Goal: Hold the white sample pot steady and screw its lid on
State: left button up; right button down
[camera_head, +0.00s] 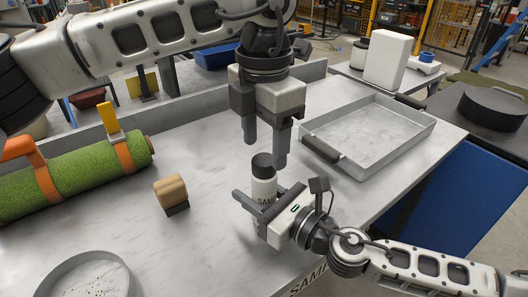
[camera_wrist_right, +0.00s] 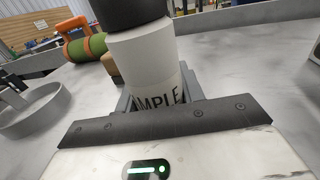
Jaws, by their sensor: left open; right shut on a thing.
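The white sample pot (camera_head: 264,187) stands upright near the table's front edge; it also fills the middle of the right wrist view (camera_wrist_right: 148,62), with part of its dark lettering showing. The black lid (camera_head: 262,163) sits on top of the pot, and its lower part shows in the right wrist view (camera_wrist_right: 130,12). I cannot tell how far it is threaded. My right gripper (camera_head: 258,202) is shut around the pot's lower body. My left gripper (camera_head: 265,152) points down with open fingers just above the lid. I cannot tell whether a fingertip touches it.
A green turf roll (camera_head: 90,168) with orange straps lies at the left. A small tan-topped block (camera_head: 171,190) stands left of the pot. A round dish (camera_head: 85,262) is at front left. A grey tray (camera_head: 415,136) with dark handles lies at back right. Bare tabletop surrounds the pot.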

pick_arm(q)
notch_tip(320, 180, up, 9)
jog(key=shift+f, duration=0.1)
dwell(0.3)
pick_arm(e)
jog(key=c, duration=0.8)
grip_release()
jog(key=v, duration=0.2)
jog(key=b+v, duration=0.1)
jog(key=v, duration=0.2)
jog(key=b+v, duration=0.1)
jog(key=v, duration=0.2)
jog(key=shift+f, duration=0.3)
pick_arm(q)
notch_tip(320, 180, down, 6)
jog(key=b, duration=0.3)
jog(key=shift+r+b, duration=0.2)
jog(key=shift+b, duration=0.1)
pick_arm(e)
jog(key=v, duration=0.6)
jog(key=shift+s+d, duration=0.2)
pick_arm(q)
jog(key=shift+f+b, duration=0.3)
jog(key=shift+b, duration=0.05)
pick_arm(e)
jog(key=shift+s+d+r, duration=0.3)
jog(key=shift+s+d, duration=0.15)
jog(key=shift+d, duration=0.05)
